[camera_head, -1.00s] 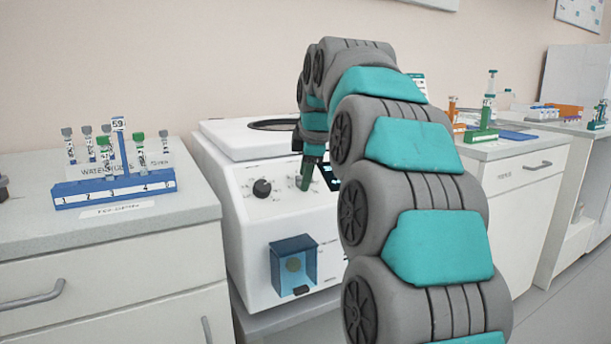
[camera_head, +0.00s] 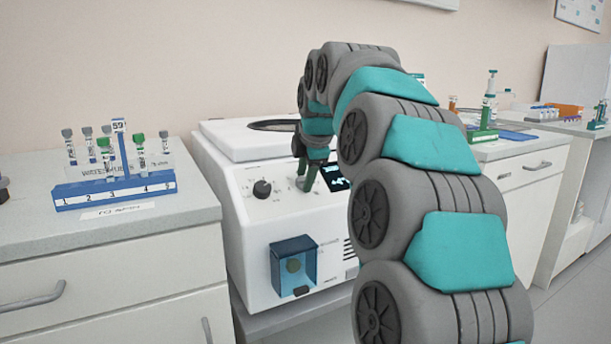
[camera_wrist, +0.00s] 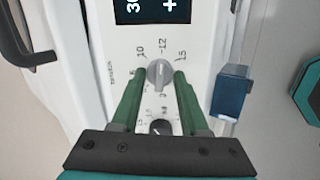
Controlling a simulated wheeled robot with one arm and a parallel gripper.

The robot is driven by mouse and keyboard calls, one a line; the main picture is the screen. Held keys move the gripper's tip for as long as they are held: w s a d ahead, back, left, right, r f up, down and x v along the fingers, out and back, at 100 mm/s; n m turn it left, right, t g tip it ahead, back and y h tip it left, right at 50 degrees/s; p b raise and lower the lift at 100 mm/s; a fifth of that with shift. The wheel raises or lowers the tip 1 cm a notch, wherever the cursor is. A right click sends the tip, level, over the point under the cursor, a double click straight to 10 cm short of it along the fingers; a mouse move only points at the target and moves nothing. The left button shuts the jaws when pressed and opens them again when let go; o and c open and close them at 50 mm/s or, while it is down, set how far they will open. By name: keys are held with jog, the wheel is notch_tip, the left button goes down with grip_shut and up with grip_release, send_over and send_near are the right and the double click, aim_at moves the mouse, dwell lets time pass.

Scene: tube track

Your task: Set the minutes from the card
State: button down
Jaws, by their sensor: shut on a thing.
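The white machine (camera_head: 330,225) stands between two cabinets. On its front panel, a grey knob (camera_wrist: 159,75) sits between the two green fingers of my gripper (camera_wrist: 160,76) in the wrist view. My gripper is shut on this knob. Marks that look like 10, 12 and 15 surround it; its exact setting is hard to read. A dark display (camera_wrist: 150,10) shows a partly cut-off 30 and a plus shape. In the head view my gripper (camera_head: 303,184) is at the panel, and the display (camera_head: 335,178) is beside it. A small card reading 59 (camera_head: 118,125) stands on the blue rack (camera_head: 115,191).
A second, black knob (camera_head: 262,189) is left of my gripper. A blue box (camera_head: 293,264) juts from the lower panel. Several capped tubes stand in the rack on the left counter (camera_head: 60,232). A green stand (camera_head: 484,134) is on the right counter.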

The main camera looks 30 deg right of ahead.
jog(key=shift+c, duration=2.1)
grip_release()
jog(key=v, duration=0.7)
jog(key=shift+s+r, duration=0.25)
jog(key=shift+r, duration=0.05)
jog(key=shift+a, duration=0.1)
jog(key=s+a+f+m+g, duration=0.2)
jog(key=s+a+f+m, duration=0.25)
jog(key=s+f, duration=0.3)
jog(key=s+a+f+m+g+y, duration=0.1)
jog(key=s+a+f+m+g, duration=0.15)
jog(key=s+a+f, duration=0.4)
jog(key=s+a+f+m+g, duration=0.2)
jog(key=s+a+f+m, duration=0.15)
jog(key=s+f, duration=0.6)
jog(key=s+a+f+m+g, duration=0.1)
jog(key=s+f+m, duration=0.5)
jog(key=s+f, duration=0.6)
jog(key=shift+s+a+g, duration=0.25)
jog(key=shift+s+g, duration=0.25)
jog(key=shift+g, duration=0.05)
